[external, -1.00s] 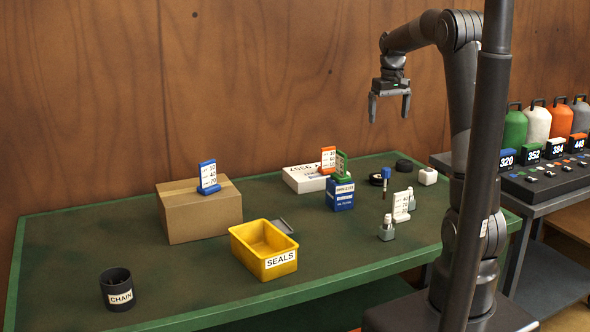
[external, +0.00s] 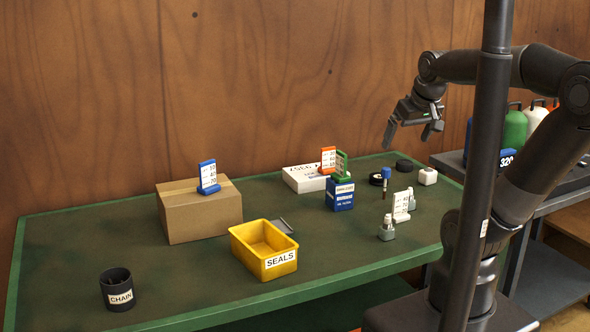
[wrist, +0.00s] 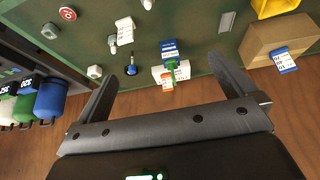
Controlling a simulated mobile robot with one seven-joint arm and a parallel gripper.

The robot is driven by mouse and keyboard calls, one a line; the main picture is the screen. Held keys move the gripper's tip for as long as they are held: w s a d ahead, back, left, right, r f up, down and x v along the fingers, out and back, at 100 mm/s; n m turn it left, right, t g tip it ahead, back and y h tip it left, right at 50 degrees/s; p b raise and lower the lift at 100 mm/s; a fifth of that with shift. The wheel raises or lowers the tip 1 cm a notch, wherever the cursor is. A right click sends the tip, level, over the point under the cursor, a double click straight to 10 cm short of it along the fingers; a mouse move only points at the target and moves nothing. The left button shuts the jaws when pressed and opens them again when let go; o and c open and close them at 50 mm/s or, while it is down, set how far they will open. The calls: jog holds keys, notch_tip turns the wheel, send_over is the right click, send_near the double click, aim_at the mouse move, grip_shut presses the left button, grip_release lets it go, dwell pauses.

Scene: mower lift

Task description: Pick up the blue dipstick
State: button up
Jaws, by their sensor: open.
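Two blue items stand out; I cannot tell for certain which is the dipstick. A small upright piece with a blue top and dark stem (external: 386,178) stands at the table's right rear; it also shows in the wrist view (wrist: 131,69). A blue-framed card with numbers (external: 208,177) stands on the cardboard box (external: 200,217); it also shows at right in the wrist view (wrist: 284,62). My gripper (external: 409,132) is open and empty, in the air above the table's right rear, clear of both. Its fingers also show in the wrist view (wrist: 163,75).
Near the blue-topped piece are a blue box (external: 340,196) with a green card, a white box (external: 302,178) with an orange card, a black ring (external: 376,179) and a white card (external: 401,206). A yellow SEALS bin (external: 264,250) and black CHAIN cup (external: 117,290) stand further left.

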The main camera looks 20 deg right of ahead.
jog(key=shift+s+a+f, duration=0.15)
jog(key=shift+s+f, duration=0.2)
jog(key=shift+s, duration=0.25)
jog(key=shift+s+a+f, duration=0.15)
jog(key=shift+s+f, duration=0.2)
jog(key=shift+s, duration=0.25)
jog(key=c, duration=1)
jog(key=shift+c, duration=0.2)
jog(key=shift+w, duration=0.1)
jog(key=m+g+h, duration=0.1)
jog(key=m+h, duration=0.1)
jog(key=m, duration=0.3)
send_over(390, 177)
jog(key=s+a, duration=0.1)
jog(key=s, duration=0.1)
notch_tip(390, 177, down, 14)
jog(key=f, duration=0.1)
jog(key=shift+x, duration=5.1)
